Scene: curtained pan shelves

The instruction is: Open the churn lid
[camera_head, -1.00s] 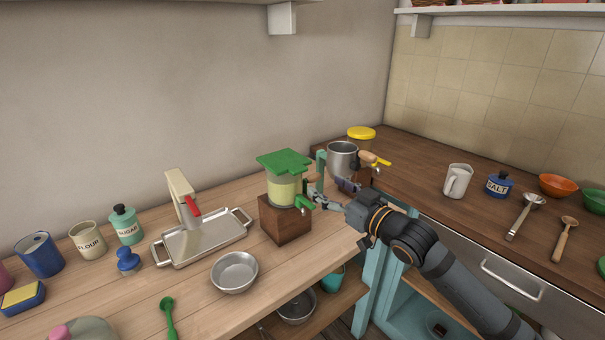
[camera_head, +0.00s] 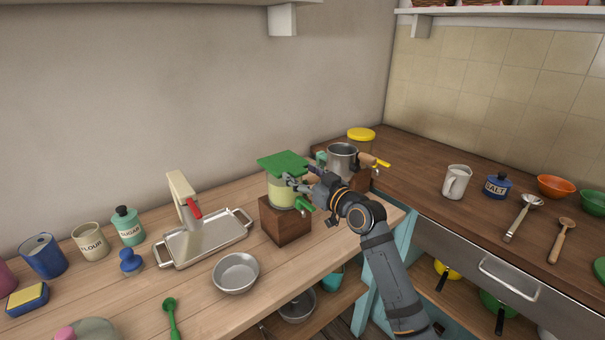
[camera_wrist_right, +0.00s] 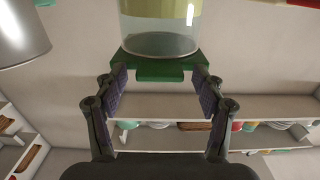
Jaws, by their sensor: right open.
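The churn (camera_head: 281,192) is a clear jar of pale yellow-green liquid with a green spigot, standing on a dark wooden block. Its flat green lid (camera_head: 283,163) lies on top and looks closed. My right gripper (camera_head: 301,177) is open at the right side of the jar, just below lid height. In the right wrist view, which appears upside down, the lid (camera_wrist_right: 160,70) with its small tab lies ahead, between the spread fingertips (camera_wrist_right: 162,85). I cannot tell whether either finger touches it. My left gripper is not in view.
A metal pot (camera_head: 342,156) and a yellow-lidded container (camera_head: 361,134) stand close behind my right gripper. A metal tray (camera_head: 206,242) and a steel bowl (camera_head: 235,272) lie left of the block.

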